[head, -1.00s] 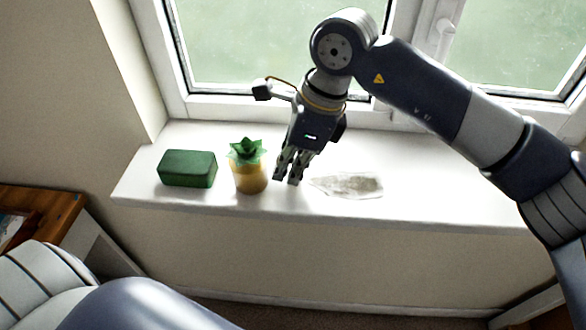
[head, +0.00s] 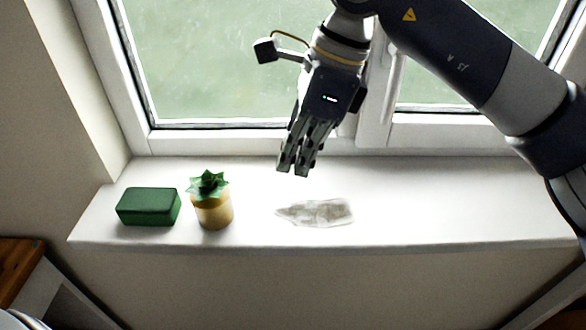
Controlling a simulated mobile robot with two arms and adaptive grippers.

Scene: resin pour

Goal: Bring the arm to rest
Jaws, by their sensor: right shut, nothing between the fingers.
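My right gripper (head: 294,172) hangs with its fingers down above the white windowsill (head: 420,215). It is shut and empty, and it is apart from everything on the sill. My right arm comes in from the upper right, in front of the window. My left gripper is not in view.
On the sill stand a dark green block (head: 148,207) at the left and a small yellow pot with a green plant (head: 212,205) beside it. A crumpled clear-whitish piece (head: 318,212) lies flat right of the pot. The window (head: 220,70) is behind. The sill's right part is clear.

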